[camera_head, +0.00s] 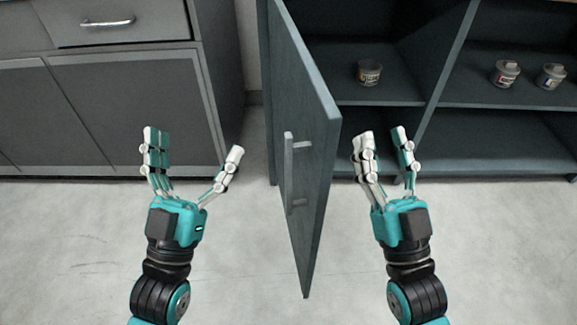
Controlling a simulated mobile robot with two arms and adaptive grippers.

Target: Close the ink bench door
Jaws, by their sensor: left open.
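The ink bench door (300,120) stands swung open, hinged at the left side of the dark blue-grey bench (490,106) and reaching out toward me. Its vertical bar handle (289,172) is on the left face of the door. My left gripper (195,150) is open and empty, to the left of the door and apart from the handle. My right gripper (382,145) is to the right of the door, in front of the open bench, with its fingers spread and nothing between them.
Small ink tubs stand on the bench shelf: one (369,73) in the left bay and two (506,74) (551,76) in the right bay. A grey cabinet (135,110) with a drawer (110,22) stands at the left. The pale floor (250,260) is clear.

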